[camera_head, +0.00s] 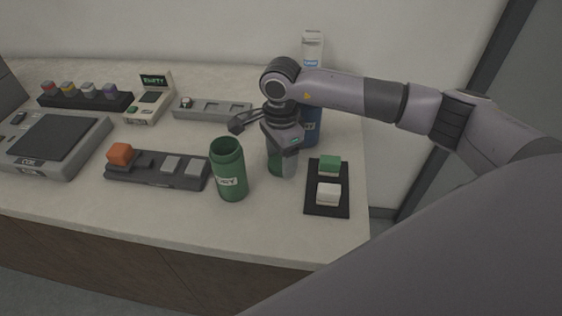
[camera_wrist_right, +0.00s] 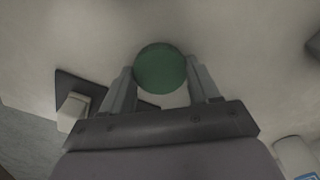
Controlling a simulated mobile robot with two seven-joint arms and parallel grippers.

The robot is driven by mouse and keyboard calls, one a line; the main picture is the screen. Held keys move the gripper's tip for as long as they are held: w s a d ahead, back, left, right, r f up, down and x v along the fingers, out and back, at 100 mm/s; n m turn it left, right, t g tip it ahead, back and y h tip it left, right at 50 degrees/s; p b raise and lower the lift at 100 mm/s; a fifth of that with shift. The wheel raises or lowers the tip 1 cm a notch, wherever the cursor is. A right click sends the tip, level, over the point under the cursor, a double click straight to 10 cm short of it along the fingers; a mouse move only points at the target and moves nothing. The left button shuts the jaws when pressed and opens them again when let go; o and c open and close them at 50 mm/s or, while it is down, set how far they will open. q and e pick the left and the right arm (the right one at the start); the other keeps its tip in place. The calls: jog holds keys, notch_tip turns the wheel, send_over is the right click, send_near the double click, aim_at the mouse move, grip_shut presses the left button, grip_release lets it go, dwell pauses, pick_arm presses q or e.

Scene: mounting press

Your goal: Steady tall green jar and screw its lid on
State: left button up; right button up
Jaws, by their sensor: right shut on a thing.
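The tall green jar (camera_head: 229,170) stands upright and open-topped near the front of the counter, with a pale label on its side. My right gripper (camera_head: 282,166) is just right of the jar, pointing down, and apart from it. It is shut on a round green lid (camera_head: 275,162), partly hidden by the fingers. In the right wrist view the green lid (camera_wrist_right: 161,68) sits between the two fingers (camera_wrist_right: 163,88). My left gripper is not in view.
A black tray (camera_head: 314,203) with a green block and a white block lies right of the gripper. A dark tray (camera_head: 130,178) with an orange block, a scale (camera_head: 52,142) and a small display unit (camera_head: 151,97) are left.

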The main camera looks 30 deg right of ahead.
aim_at(281, 162)
jog(key=shift+r, duration=0.1)
notch_tip(281, 162, up, 20)
jog(key=b, duration=0.1)
dwell(0.4)
